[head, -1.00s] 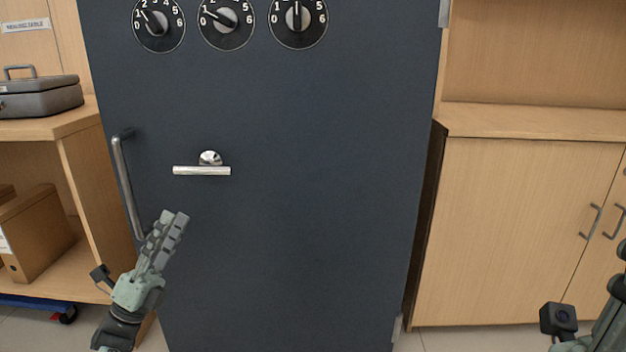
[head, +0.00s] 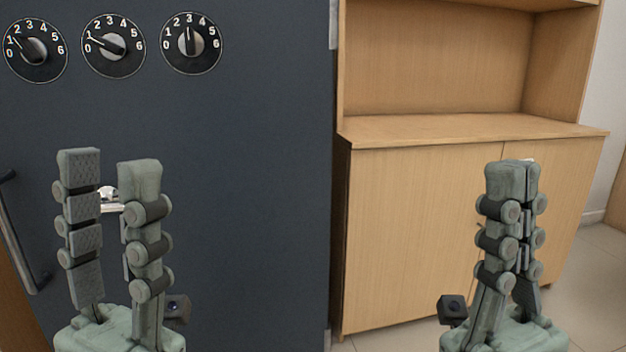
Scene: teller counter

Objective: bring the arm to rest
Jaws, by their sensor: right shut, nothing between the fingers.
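My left gripper (head: 110,165) points up in front of the dark safe door, its two fingers apart with nothing between them. It hides most of the door's silver lever handle (head: 108,198), which shows in the gap between the fingers. I cannot tell whether it touches the handle. My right gripper (head: 512,172) points up in front of the wooden cabinet, its fingers together and empty.
The dark safe door (head: 250,150) carries three numbered dials (head: 113,46) and a vertical grab handle (head: 22,235) at the left edge. To the right stands a wooden cabinet (head: 410,220) with a bare shelf top (head: 440,128). Pale floor (head: 585,265) shows at the right.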

